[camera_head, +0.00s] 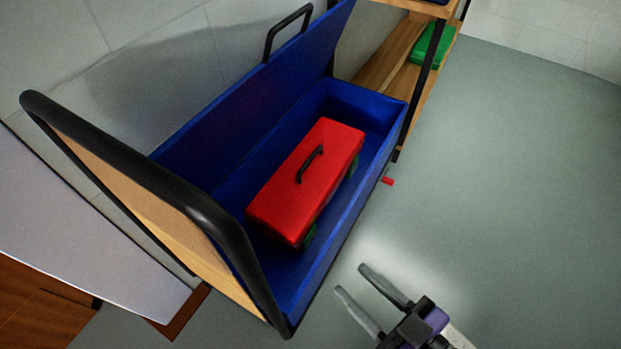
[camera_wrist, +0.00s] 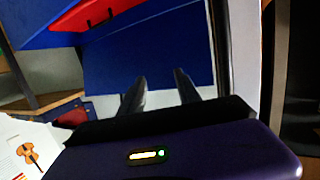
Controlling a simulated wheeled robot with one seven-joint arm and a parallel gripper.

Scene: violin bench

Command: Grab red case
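The red case (camera_head: 306,184) lies inside the open blue bench box (camera_head: 343,226), with a black handle (camera_head: 310,164) on its top. Green parts show beneath its right side. My gripper (camera_head: 354,280) is at the lower right, outside the box and apart from the case. Its two fingers are spread with nothing between them. In the wrist view my gripper (camera_wrist: 160,80) points at the box's blue wall (camera_wrist: 150,55), and a part of the red case (camera_wrist: 95,12) shows at the top left.
The bench's wooden end panel with a black rail (camera_head: 150,170) stands left of the case. The raised blue lid (camera_head: 250,95) is behind it. A shelf with a green case (camera_head: 432,45) is at the top. A small red object (camera_head: 387,181) is beside the box. The floor at right is clear.

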